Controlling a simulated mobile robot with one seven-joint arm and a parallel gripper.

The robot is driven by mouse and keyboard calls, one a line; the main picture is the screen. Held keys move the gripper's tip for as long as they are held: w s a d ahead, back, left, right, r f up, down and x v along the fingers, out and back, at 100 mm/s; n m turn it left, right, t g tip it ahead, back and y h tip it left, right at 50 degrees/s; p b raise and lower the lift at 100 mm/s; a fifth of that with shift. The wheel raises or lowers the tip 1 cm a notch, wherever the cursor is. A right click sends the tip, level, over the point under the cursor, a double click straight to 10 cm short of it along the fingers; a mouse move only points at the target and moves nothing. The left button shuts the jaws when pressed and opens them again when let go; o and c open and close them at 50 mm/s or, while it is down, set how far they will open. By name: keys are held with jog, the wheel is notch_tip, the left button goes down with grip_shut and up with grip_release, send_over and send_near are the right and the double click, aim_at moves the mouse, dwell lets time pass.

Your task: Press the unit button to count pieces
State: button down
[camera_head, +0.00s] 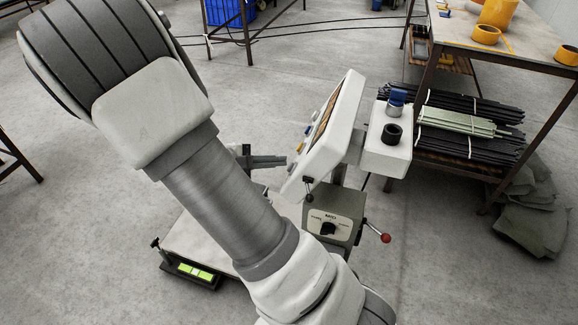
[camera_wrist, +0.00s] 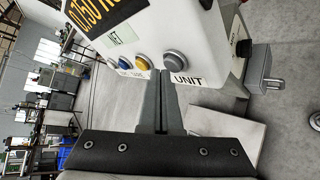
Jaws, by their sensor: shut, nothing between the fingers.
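The white scale console stands in front of my arm in the head view (camera_head: 348,120), and its panel fills the top of the wrist view (camera_wrist: 150,32). The unit button (camera_wrist: 174,60) is round and grey, with a "UNIT" label (camera_wrist: 188,79) below it. A yellow button (camera_wrist: 143,62) and a blue button (camera_wrist: 122,64) sit to its left. My gripper (camera_wrist: 160,73) is shut and empty, its tips just below and left of the unit button. In the head view my gripper (camera_head: 284,161) points at the panel's lower part. I cannot tell whether the tips touch it.
The orange-on-black display (camera_wrist: 92,16) reads about 0.150. The scale's pale platform (camera_head: 200,245) lies below my arm. A grey control box (camera_head: 333,215) has a red-knobbed lever (camera_head: 386,238). A table (camera_head: 520,38) with rods on its shelf (camera_head: 465,122) stands at right.

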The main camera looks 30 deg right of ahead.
jog(key=shift+s+d+f, duration=0.25)
jog(key=shift+s+d, duration=0.05)
jog(key=shift+s, duration=0.1)
dwell(0.8)
jog(key=shift+w+r, duration=0.1)
jog(key=shift+r, duration=0.05)
dwell(0.3)
jog(key=shift+w+a+r, duration=0.3)
jog(key=shift+w+a, duration=0.25)
jog(key=shift+w+a+r+p, duration=0.55)
jog(key=shift+w+a+p, duration=0.15)
jog(key=shift+w, duration=0.2)
jog(key=shift+w+a+r+p, duration=0.5)
jog(key=shift+w+a+p, duration=0.2)
jog(key=shift+w, duration=0.2)
